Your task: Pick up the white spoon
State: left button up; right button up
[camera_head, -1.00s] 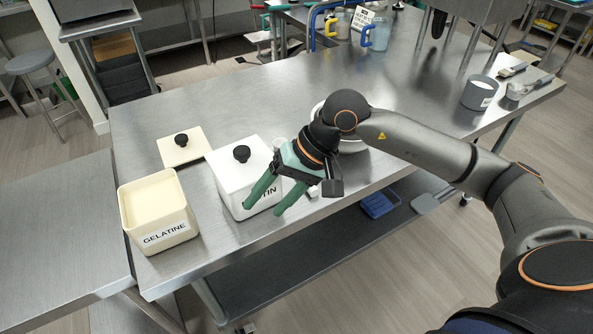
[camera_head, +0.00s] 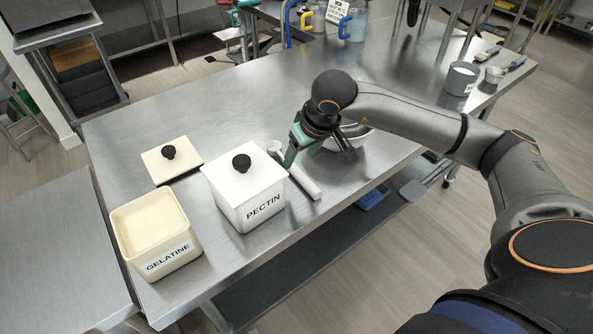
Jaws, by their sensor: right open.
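The white spoon (camera_head: 306,184) lies on the steel table just right of the pectin box, its handle end toward the front edge and its small head toward the back left. My right gripper (camera_head: 302,158) is open over the spoon, with its green fingers pointing down near the spoon's upper part. I cannot tell whether the fingers touch it. My left gripper is not in view.
The lidded white pectin box (camera_head: 243,195) stands close left of the spoon. The open gelatine box (camera_head: 155,235) and its loose lid (camera_head: 172,160) are farther left. A metal bowl (camera_head: 353,138) sits behind my gripper. A grey cup (camera_head: 461,78) stands at the far right.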

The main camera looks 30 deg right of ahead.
aim_at(296, 168)
jog(key=shift+p+x, duration=0.5)
jog(key=shift+x, duration=2.55)
jog(key=shift+d, duration=0.1)
jog(key=shift+c, duration=0.3)
grip_shut()
